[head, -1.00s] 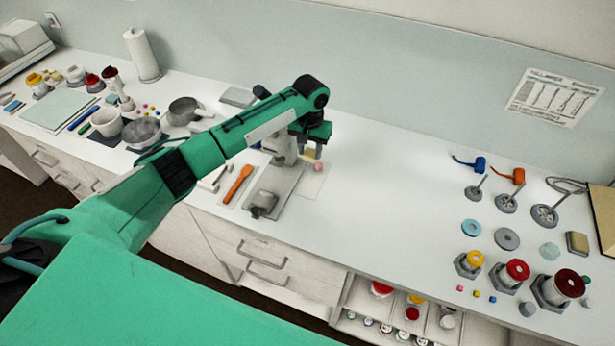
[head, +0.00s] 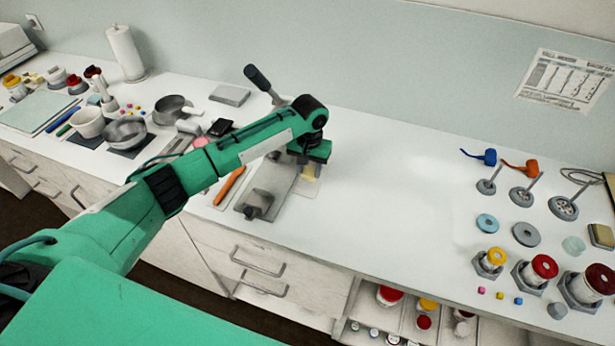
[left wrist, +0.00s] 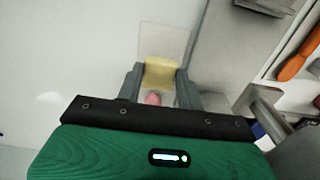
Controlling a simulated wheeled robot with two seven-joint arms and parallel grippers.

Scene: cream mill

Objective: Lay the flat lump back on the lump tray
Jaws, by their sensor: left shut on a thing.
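The flat lump (left wrist: 161,73) is a pale yellow piece held between the fingertips of my left gripper (left wrist: 160,78). In the head view the yellow piece (head: 309,172) shows just below my left gripper (head: 309,163). A pale flat plate (left wrist: 166,40), apparently the lump tray, lies on the counter beneath; its edge also shows in the head view (head: 307,189). A small pink lump (left wrist: 153,99) shows between the fingers and is hidden in the head view. I cannot tell whether the yellow piece touches the plate. My right gripper is not in view.
A grey press-like device (head: 258,203) stands close left of the gripper, with an orange tool (head: 229,187) beyond it. Bowls and a pan (head: 172,108) stand farther left. Jars (head: 540,268) and stamps stand at the right. The counter right of the gripper is clear.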

